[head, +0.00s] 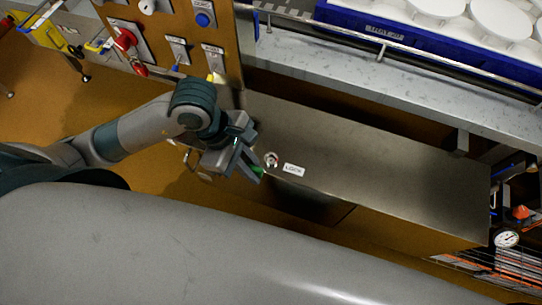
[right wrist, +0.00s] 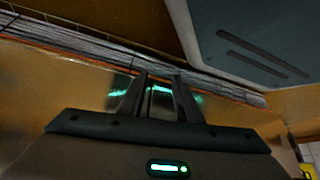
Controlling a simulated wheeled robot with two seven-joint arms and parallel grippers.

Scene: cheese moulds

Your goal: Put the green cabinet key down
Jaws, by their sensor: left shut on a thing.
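My left gripper (head: 250,163) is over the steel cabinet top (head: 370,175), near its left front edge. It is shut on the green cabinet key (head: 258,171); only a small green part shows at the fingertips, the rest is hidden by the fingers. A round metal lock (head: 271,159) is just right of the fingertips, with a white label (head: 293,170) beside it. I cannot tell whether the key touches the surface. In the right wrist view my right gripper (right wrist: 161,79) has its two fingers apart, with nothing seen between them.
An upright board (head: 190,30) with a red knob (head: 125,40) and a blue button (head: 203,19) stands behind my left arm. A blue crate (head: 400,37) with white moulds lies at the back. A gauge (head: 507,239) is at the right. The cabinet top right of the label is clear.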

